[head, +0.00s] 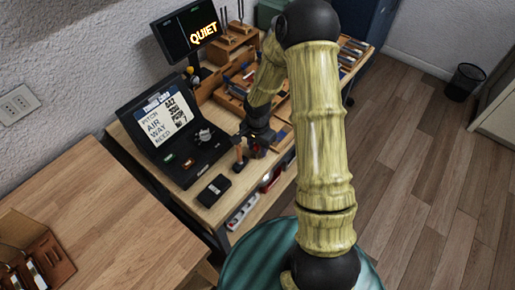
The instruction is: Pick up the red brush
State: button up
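My gripper (252,148) is a dark shape low over the right part of the workbench, right of an open black case. It is small in the head view, and my arm partly covers the area behind it. An upright orange-red piece (239,160) shows at its left side; I cannot tell whether this is the red brush or part of the gripper. I cannot tell whether the fingers are open or shut. No other thing is clearly recognisable as a red brush.
The black case (183,172) has a lettered lid. A small black box (214,190) lies at the bench's front. Wooden trays (235,86) and a "QUIET" screen (187,28) stand behind. A wooden table (110,215) is at left. Floor (425,170) is open at right.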

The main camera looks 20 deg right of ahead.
grip_shut()
jog(key=shift+r, duration=0.1)
notch_tip(320, 180, up, 10)
jog(key=shift+f+b, duration=0.1)
jog(key=shift+b, duration=0.2)
dwell(0.7)
